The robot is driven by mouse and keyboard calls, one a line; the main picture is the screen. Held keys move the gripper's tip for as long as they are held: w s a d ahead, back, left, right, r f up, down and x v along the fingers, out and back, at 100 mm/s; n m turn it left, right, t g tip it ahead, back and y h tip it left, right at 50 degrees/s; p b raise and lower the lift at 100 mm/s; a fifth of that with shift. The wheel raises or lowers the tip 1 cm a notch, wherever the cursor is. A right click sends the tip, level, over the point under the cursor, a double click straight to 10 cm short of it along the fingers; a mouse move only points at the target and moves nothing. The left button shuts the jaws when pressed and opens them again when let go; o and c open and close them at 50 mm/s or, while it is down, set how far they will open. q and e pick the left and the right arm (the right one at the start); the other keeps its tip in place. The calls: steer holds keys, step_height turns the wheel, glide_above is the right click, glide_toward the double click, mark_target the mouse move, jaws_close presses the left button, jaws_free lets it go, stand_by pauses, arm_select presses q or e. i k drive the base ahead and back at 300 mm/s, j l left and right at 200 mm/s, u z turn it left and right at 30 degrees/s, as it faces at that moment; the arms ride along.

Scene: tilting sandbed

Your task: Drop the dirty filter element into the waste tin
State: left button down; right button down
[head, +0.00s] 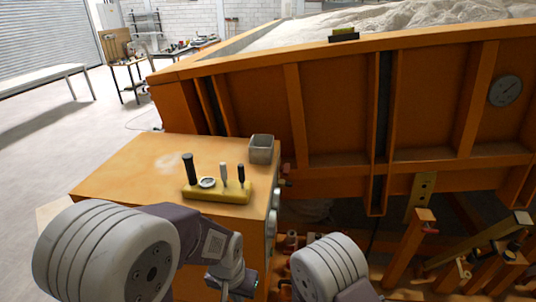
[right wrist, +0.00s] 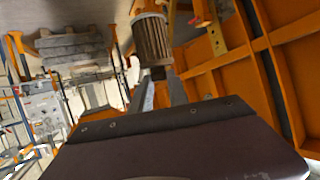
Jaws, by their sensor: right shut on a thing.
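The dirty filter element (right wrist: 152,40) is a brown, ribbed cylinder with grey end caps in the right wrist view. My right gripper (right wrist: 159,88) is shut on its near end. The right gripper and the filter do not show in the head view. A grey, square, open-topped tin (head: 261,150), which looks like the waste tin, stands upright at the far right corner of the orange cabinet top. Its inside is mostly hidden. My left gripper (head: 234,284) is low in front of the cabinet; its fingers are not clear.
The orange cabinet (head: 130,165) also bears a yellow block (head: 217,191) with several dark- and white-handled tools and a round piece. The big orange sandbed (head: 335,110) rises behind, with a gauge (head: 505,90). Orange posts and struts (head: 405,255) crowd the lower right.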

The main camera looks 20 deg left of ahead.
mark_target(264, 157)
steer(key=l+u, duration=0.7)
steer(key=u, duration=0.25)
steer(key=l+u, duration=0.3)
steer(key=u, duration=0.15)
steer(key=k+l+u, duration=0.15)
steer(key=l+u, duration=0.15)
steer(key=u, duration=0.15)
